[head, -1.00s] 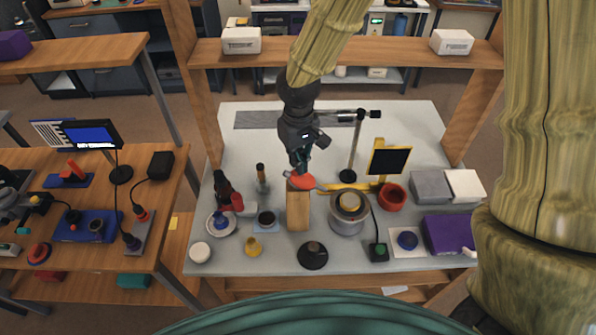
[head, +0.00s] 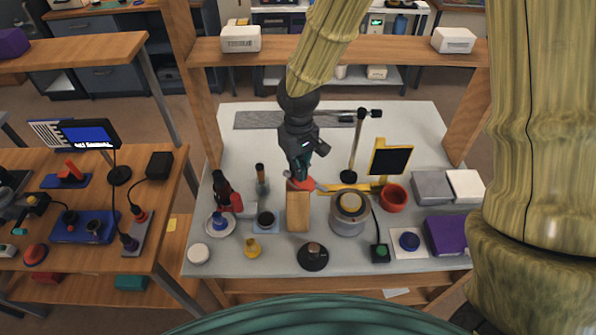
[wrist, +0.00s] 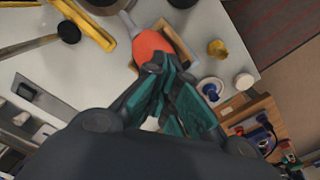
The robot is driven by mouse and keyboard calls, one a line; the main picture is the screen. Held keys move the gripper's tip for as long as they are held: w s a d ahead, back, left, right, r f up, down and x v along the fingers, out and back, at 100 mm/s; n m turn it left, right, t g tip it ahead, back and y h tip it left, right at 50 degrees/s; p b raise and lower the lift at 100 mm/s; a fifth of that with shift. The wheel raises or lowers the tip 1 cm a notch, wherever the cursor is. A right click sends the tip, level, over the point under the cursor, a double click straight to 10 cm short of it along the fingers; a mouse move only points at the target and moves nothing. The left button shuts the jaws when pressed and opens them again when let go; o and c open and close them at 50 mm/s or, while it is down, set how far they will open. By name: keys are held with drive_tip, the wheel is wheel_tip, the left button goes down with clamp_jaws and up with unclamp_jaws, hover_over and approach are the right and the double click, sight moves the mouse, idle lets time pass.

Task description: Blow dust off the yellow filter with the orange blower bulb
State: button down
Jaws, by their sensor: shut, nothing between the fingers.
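The orange blower bulb (head: 301,184) lies at the far end of a wooden block (head: 298,212), its grey nozzle pointing right. In the wrist view the bulb (wrist: 152,46) is just beyond my fingertips. My gripper (head: 300,174) points down over the bulb and partly covers it. Its teal fingers (wrist: 178,76) are shut with nothing between them. I cannot tell whether they touch the bulb. A yellow disc, apparently the yellow filter (head: 350,201), sits on top of a grey round holder (head: 348,222), right of the block. Any dust is too small to see.
A yellow stand with a black panel (head: 390,160) and a red-orange bowl (head: 394,197) are behind and right of the holder. Bottles (head: 222,187) and small pots crowd the left. The back of the table is clearer.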

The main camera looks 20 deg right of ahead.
drive_tip(key=shift+r, duration=0.1)
drive_tip(key=shift+r+p, duration=1.6)
drive_tip(key=shift+f, duration=0.2)
drive_tip(key=shift+f+b, duration=0.85)
drive_tip(key=shift+f, duration=0.7)
drive_tip(key=shift+r, duration=0.1)
drive_tip(key=shift+r+p, duration=1.55)
drive_tip(key=shift+r, duration=0.05)
drive_tip(key=shift+f, duration=0.2)
